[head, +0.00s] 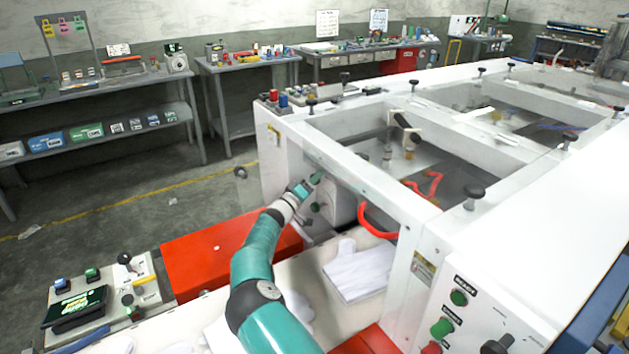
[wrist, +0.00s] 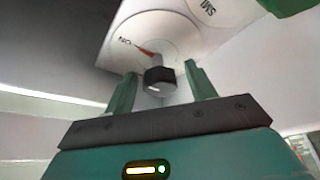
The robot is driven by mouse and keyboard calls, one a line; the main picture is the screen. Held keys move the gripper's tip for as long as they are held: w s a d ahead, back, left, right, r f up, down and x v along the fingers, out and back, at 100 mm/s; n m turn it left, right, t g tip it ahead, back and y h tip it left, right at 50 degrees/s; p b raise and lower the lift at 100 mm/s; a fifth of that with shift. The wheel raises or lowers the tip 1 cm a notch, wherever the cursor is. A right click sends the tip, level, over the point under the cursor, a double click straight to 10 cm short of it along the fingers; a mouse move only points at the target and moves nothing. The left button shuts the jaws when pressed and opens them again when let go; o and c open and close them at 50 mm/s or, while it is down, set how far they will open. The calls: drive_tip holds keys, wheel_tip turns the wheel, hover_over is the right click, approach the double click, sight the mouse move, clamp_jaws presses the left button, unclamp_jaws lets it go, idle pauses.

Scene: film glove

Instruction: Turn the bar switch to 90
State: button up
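The switch (wrist: 159,80) shows in the wrist view as a dark knob with a pale lower end. It stands out from a round white dial (wrist: 180,32) with a red pointer mark and small print, too blurred to read as an angle. My gripper (wrist: 160,70) is open, its two green fingers on either side of the knob with a gap on each side. I cannot tell how deep the knob sits between them. In the head view my gripper (head: 316,192) is at the white machine's side, by a pale rounded housing (head: 340,208); the knob is not visible there.
A red curved handle (head: 375,222) is right of my gripper. A red box (head: 205,256) lies left of my arm. White gloves (head: 360,270) lie on the pale surface below. The machine's white frame (head: 405,240) rises close on the right.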

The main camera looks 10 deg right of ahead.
drive_tip(key=v, duration=1.3)
drive_tip(key=shift+s+a, duration=0.25)
drive_tip(key=shift+s, duration=0.05)
